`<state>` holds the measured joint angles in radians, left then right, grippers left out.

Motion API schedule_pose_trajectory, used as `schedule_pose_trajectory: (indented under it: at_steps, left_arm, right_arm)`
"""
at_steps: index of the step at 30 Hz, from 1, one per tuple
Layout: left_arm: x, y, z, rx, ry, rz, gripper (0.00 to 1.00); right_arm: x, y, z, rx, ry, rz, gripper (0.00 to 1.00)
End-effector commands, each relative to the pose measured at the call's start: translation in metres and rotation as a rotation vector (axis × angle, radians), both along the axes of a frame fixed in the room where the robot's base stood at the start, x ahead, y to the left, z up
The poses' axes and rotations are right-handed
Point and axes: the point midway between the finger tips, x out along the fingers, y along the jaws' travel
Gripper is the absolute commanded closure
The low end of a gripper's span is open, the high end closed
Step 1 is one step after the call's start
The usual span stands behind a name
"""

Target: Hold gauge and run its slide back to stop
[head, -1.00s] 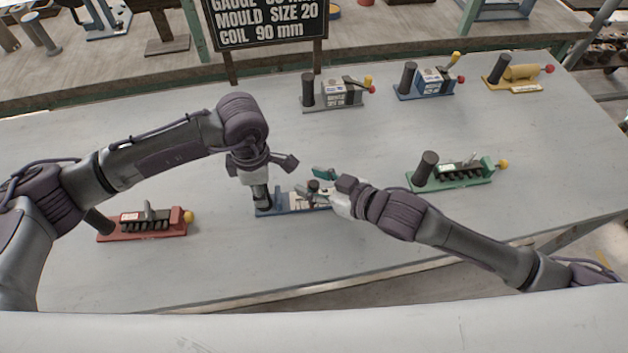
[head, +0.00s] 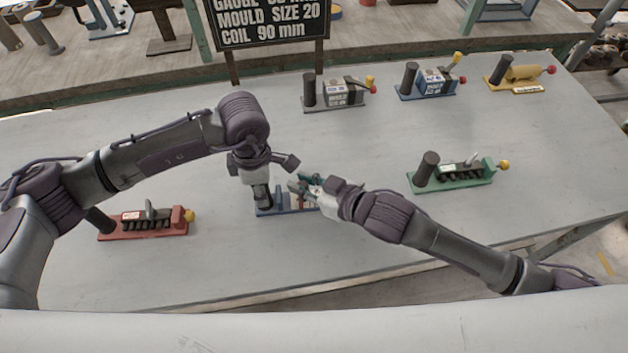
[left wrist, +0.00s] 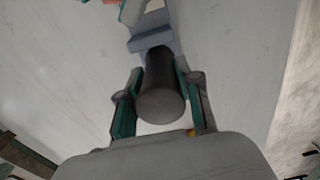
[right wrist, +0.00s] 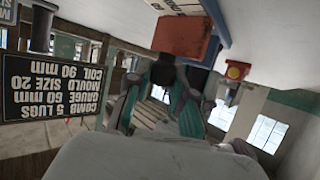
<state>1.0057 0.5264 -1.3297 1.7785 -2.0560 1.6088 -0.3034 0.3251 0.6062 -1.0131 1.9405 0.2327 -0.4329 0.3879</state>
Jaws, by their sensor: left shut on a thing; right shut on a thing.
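The gauge has a blue base (head: 265,211) and lies on the grey table in the middle of the head view. Its upright black handle (left wrist: 160,95) is between the fingers of my left gripper (head: 262,196), which is shut on it. A blue block (left wrist: 150,40) stands on the base just past the handle. My right gripper (head: 300,184) is shut on the gauge's slide, a short way right of the handle. Its fingers mostly hide the slide in the head view. A dark piece (right wrist: 163,70) shows between them in the right wrist view.
A red-based fixture (head: 140,235) is at left and a green-based one (head: 450,182) at right. Grey (head: 335,105), blue (head: 425,92) and yellow (head: 515,85) fixtures stand at the back. A black sign (head: 268,22) is behind. The table front is clear.

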Motion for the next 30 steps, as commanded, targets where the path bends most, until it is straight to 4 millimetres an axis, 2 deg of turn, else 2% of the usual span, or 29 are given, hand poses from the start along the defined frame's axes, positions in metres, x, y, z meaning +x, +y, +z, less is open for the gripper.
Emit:
schedule_pose_trajectory:
  at_steps: [3,10,11,15,16,25,30]
  left_arm:
    - [0.0,-0.001,0.0,-0.002,0.0,-0.002,1.0]
    - [-0.001,-0.002,0.0,-0.006,0.0,-0.004,1.0]
    - [-0.001,-0.003,0.0,-0.006,0.0,-0.005,1.0]
    - [-0.001,-0.003,0.0,-0.007,-0.001,-0.005,1.0]
    - [-0.001,-0.003,0.0,-0.006,0.0,-0.004,1.0]
    - [0.0,-0.001,0.0,-0.003,0.0,-0.002,1.0]
    - [0.0,-0.001,0.0,-0.002,0.0,-0.001,1.0]
  right_arm:
    - [-0.001,0.009,0.001,0.003,0.0,0.0,1.0]
    - [-0.002,0.01,0.001,0.003,0.0,0.002,1.0]
    - [-0.002,0.01,0.001,0.003,0.001,0.003,0.76]
    - [-0.002,0.01,0.001,0.003,0.001,0.002,0.53]
    - [-0.002,0.01,0.001,0.003,0.001,0.002,0.51]
    - [-0.002,0.008,0.001,0.001,0.001,0.001,0.51]
    - [-0.013,-0.006,0.006,0.0,0.003,0.0,0.51]
